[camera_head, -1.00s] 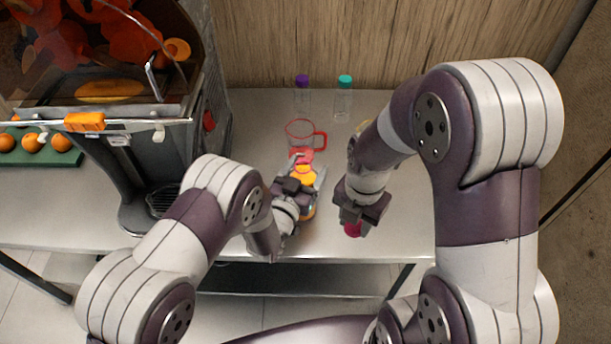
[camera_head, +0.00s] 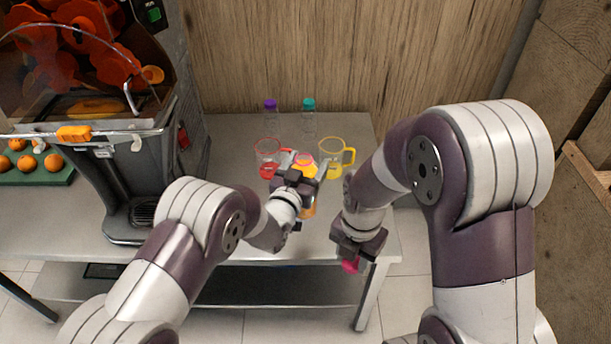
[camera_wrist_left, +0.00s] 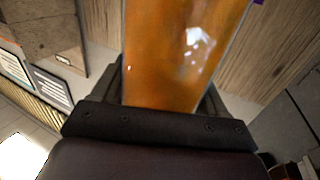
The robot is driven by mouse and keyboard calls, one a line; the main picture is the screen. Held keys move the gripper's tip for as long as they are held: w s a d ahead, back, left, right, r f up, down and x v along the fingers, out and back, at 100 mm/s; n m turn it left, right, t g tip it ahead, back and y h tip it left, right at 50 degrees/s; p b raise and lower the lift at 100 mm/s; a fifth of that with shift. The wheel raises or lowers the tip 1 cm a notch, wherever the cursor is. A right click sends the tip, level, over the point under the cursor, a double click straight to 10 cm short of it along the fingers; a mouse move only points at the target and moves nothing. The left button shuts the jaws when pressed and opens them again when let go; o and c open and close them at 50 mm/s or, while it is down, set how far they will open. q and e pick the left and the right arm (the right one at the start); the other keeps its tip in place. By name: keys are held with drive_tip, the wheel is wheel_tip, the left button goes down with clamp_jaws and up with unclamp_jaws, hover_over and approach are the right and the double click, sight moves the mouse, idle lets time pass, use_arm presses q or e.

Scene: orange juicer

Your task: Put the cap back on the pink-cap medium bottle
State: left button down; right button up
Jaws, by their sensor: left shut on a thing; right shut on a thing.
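My left gripper (camera_head: 302,186) is shut around the medium bottle (camera_head: 308,209), which holds orange juice. In the left wrist view the bottle (camera_wrist_left: 180,55) fills the space between the fingers; its mouth is out of that frame. In the head view the gripper covers much of the bottle, and the neck is hard to make out. My right gripper (camera_head: 356,250) is shut on the pink cap (camera_head: 350,266), which shows below its fingers near the table's front edge. The cap is apart from the bottle, to its right and nearer to me.
A red-handled pitcher (camera_head: 267,146) and a yellow-handled pitcher (camera_head: 349,157) stand behind the bottle on the table (camera_head: 225,205). A purple-cap bottle (camera_head: 270,105) and a teal-cap bottle (camera_head: 308,105) stand at the back. The juicer (camera_head: 150,170) is at the left.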

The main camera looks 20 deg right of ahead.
use_arm(q)
drive_tip(key=shift+s+d+r, duration=0.1)
drive_tip(key=shift+d+r, duration=0.2)
drive_tip(key=shift+d, duration=0.05)
use_arm(e)
drive_tip(key=shift+s+d, duration=0.25)
drive_tip(key=shift+s, duration=0.05)
